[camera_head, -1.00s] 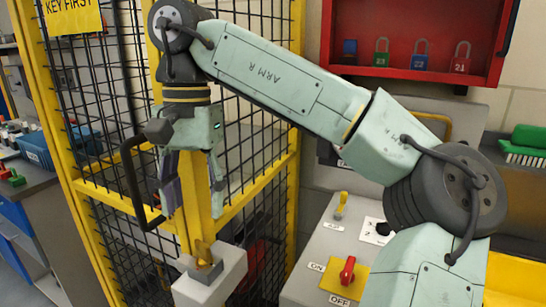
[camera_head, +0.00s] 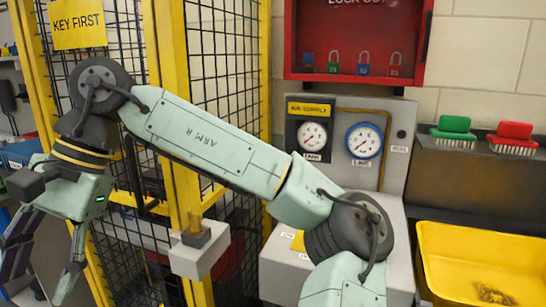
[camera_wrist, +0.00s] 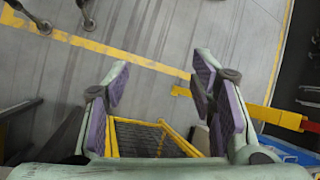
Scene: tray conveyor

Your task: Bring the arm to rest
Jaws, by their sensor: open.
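My gripper (camera_head: 38,280) hangs at the lower left of the head view, fingers pointing down, in front of and left of the yellow-framed mesh cage. Its two purple-padded fingers are apart with nothing between them. In the wrist view the open gripper (camera_wrist: 160,88) shows grey floor and part of a yellow-framed mesh panel (camera_wrist: 150,137) beyond the fingers. My arm (camera_head: 205,140) reaches left from the lower middle, bent at the elbow, and crosses in front of the cage.
A grey block (camera_head: 200,252) with a yellow piece sits on the cage post (camera_head: 187,200). A gauge panel (camera_head: 338,145), a red padlock cabinet (camera_head: 420,40), brushes (camera_head: 455,128) and a yellow tray (camera_head: 480,240) stand right. Floor with yellow lines (camera_wrist: 140,60) shows in the wrist view.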

